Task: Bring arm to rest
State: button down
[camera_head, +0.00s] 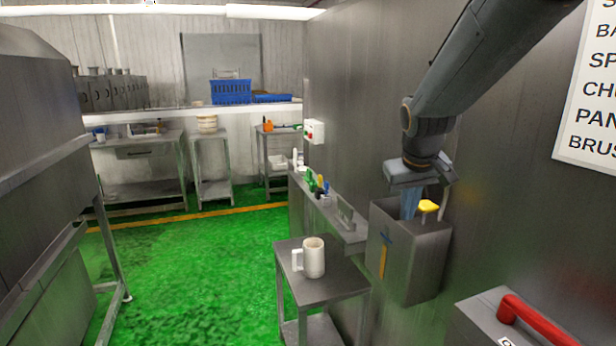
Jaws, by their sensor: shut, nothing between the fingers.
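My arm comes in from the upper right. My gripper (416,186) points down just above the mouth of a grey metal wall bin (405,265). Its fingers are shut and hold nothing that I can make out. A bluish piece shows below the gripper at the bin's mouth; I cannot tell whether it is part of the gripper or a thing in the bin. A yellow-topped item (428,206) sticks out of the bin to the right of the gripper. The inside of the bin is mostly hidden.
A white jug (314,258) stands on a small metal table (325,287) left of the bin. A wall shelf (345,236) holds several small bottles. A metal box with a red handle (538,320) is at the lower right. The green floor is clear to the left.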

jog(key=s+a+f+m+g+y, duration=0.1)
jog(key=s+a+f, duration=0.1)
jog(key=s+f, duration=0.65)
jog(key=s+a+f+g, duration=0.1)
jog(key=s+a+f, duration=0.3)
jog(key=s, duration=0.7)
notch_tip(320, 180, down, 10)
jog(key=d+g+b, duration=0.1)
jog(key=b, duration=0.7)
jog(key=shift+r, duration=0.15)
jog(key=shift+d, duration=0.1)
